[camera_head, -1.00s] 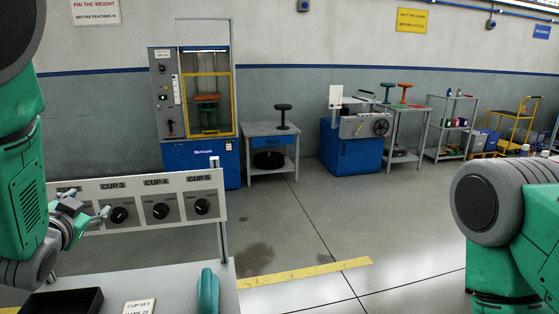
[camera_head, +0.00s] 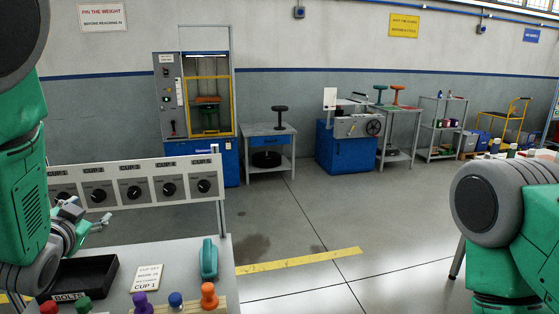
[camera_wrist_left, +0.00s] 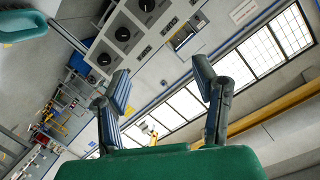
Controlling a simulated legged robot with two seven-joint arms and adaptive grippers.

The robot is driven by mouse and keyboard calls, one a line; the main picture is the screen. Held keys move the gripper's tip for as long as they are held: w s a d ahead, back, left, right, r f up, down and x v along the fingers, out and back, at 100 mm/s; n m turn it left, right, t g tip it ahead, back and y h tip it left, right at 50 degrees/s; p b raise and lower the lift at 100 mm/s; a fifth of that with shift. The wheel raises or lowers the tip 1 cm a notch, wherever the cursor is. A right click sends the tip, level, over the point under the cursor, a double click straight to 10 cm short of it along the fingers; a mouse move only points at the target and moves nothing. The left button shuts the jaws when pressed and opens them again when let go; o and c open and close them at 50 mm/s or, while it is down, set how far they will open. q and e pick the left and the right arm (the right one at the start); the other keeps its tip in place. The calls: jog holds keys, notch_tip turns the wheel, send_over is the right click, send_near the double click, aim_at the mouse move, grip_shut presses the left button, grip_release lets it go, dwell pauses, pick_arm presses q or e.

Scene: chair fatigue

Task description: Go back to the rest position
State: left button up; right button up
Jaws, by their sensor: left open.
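My left gripper (camera_head: 88,218) is at the left of the head view, just in front of the lower left part of the dial panel and above the workbench. In the left wrist view its two fingers (camera_wrist_left: 160,85) are spread wide with nothing between them. The white dial panel (camera_head: 140,201) carries a row of black knobs under cup labels. It also shows in the left wrist view (camera_wrist_left: 123,33). My right arm shows at the right edge of the head view, but its gripper is out of sight.
The bench (camera_head: 222,262) holds a black bolts tray (camera_head: 112,281), a "CUP SET" card (camera_head: 147,278), a teal handled object (camera_head: 209,258) and several colored knobs, one orange (camera_head: 209,295). Beyond are a blue test machine (camera_head: 212,160) and open floor (camera_head: 300,220) with a yellow line.

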pick_arm(q)
jog(key=s+d+f+n+g+h+b, duration=0.15)
jog(key=s+f, duration=0.25)
jog(key=f, duration=0.5)
jog(key=s+d+f+g+b, duration=0.1)
jog(key=s+d+f+g, duration=0.3)
jog(key=f, duration=0.6)
jog(key=s+a+f+g+b, duration=0.1)
jog(key=s+f+g+b, duration=0.1)
jog(key=s+f, duration=0.5)
jog(key=s+d+f+n+g+h+b, duration=0.1)
jog(key=s+d+f+g+b, duration=0.1)
jog(key=s+f, duration=0.7)
jog(key=s+d+f+n+g+h+b, duration=0.1)
jog(key=s+d+f+g+b, duration=0.1)
jog(key=s+d+f+g, duration=0.3)
jog(key=s+f, duration=0.4)
jog(key=s, duration=0.3)
jog(key=shift+d+f, duration=0.15)
jog(key=shift+d, duration=0.05)
